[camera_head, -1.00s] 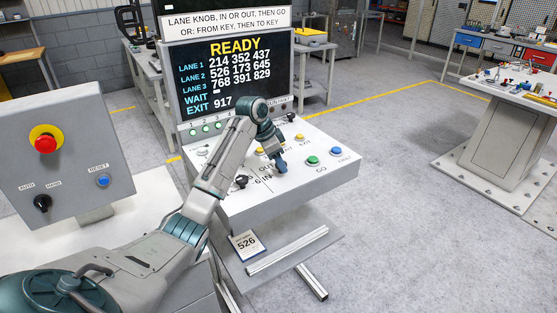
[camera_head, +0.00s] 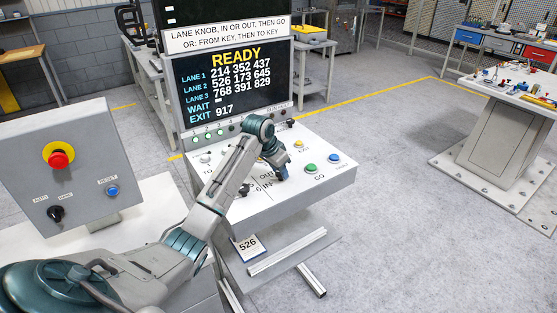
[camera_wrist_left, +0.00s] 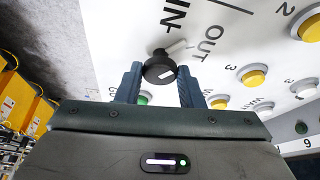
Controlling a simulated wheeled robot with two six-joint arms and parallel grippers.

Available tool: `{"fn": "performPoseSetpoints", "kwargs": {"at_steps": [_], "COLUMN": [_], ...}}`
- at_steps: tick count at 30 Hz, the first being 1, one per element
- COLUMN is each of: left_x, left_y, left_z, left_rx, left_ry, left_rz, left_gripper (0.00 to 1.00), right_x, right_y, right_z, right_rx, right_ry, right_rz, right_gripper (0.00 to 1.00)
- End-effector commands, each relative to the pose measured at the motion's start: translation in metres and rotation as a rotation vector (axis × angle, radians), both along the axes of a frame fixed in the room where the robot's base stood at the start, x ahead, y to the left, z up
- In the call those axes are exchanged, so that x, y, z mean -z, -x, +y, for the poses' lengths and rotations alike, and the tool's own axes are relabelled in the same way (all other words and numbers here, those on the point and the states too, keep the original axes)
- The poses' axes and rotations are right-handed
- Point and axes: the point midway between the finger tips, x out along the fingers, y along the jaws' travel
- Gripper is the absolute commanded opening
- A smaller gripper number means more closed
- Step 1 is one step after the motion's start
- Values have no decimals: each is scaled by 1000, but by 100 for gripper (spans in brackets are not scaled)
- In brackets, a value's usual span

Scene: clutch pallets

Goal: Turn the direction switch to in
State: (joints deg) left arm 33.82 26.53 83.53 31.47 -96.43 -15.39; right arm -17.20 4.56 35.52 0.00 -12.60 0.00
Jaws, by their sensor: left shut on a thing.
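The direction switch is a black knob (camera_wrist_left: 160,68) on the white sloped panel, beside the printed words IN and OUT in the left wrist view. My left gripper (camera_wrist_left: 160,84) has its two blue-grey fingers on either side of the knob and is shut on it. A pale mark lies near the knob's edge, between the two words; the exact setting is hard to read. In the head view my left gripper (camera_head: 282,175) is down on the control panel (camera_head: 325,182), and the arm and gripper hide the knob. My right gripper is not in view.
A green button (camera_head: 311,168) and a blue button (camera_head: 334,158) sit right of the gripper. A black knob (camera_head: 244,190) stands left of it. The screen (camera_head: 236,85) behind shows READY. A box with a red emergency button (camera_head: 60,159) stands at the left.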

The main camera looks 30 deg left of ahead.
Motion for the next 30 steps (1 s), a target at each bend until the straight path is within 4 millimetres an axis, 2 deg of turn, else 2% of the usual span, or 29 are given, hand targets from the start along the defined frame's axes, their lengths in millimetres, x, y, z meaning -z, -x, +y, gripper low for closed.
{"fn": "performPoseSetpoints", "kwargs": {"at_steps": [1,12,21,30], "left_x": [-8,-7,-5,-3], "left_y": [0,0,-1,-2], "left_z": [-2,-4,-5,-5], "left_rx": [-42,-376,-563,-645], "left_ry": [1,0,-1,1], "left_rz": [-1,-3,-4,-5], "left_gripper": [11,11,11,11], "right_x": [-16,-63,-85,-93], "right_y": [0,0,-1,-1], "right_z": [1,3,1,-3], "right_rx": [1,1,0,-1], "right_ry": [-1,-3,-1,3], "right_rz": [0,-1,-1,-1], "right_gripper": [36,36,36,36]}}
